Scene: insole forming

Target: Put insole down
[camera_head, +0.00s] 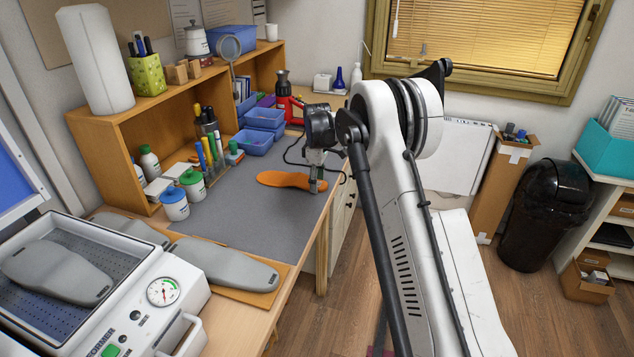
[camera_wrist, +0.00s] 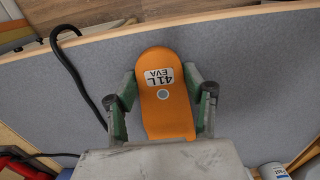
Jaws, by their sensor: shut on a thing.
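The orange insole (camera_head: 286,180) lies flat on or just above the grey mat (camera_head: 245,215), near the table's right edge. In the wrist view the insole (camera_wrist: 165,113) bears a white label reading "41L EVA" and sits between the two green-padded fingers. My gripper (camera_head: 317,186) points down at the insole's right end. In the wrist view my gripper (camera_wrist: 162,110) is shut on the insole, one finger along each side. The insole's far part is hidden by the gripper body in the wrist view. I cannot tell whether the insole touches the mat.
A forming machine (camera_head: 110,285) with a gauge stands at front left, with grey lasts (camera_head: 225,262) beside it. White pots (camera_head: 174,204), markers and blue bins (camera_head: 254,141) line the mat's back. A black cable (camera_wrist: 75,70) lies near the gripper. The mat's middle is clear.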

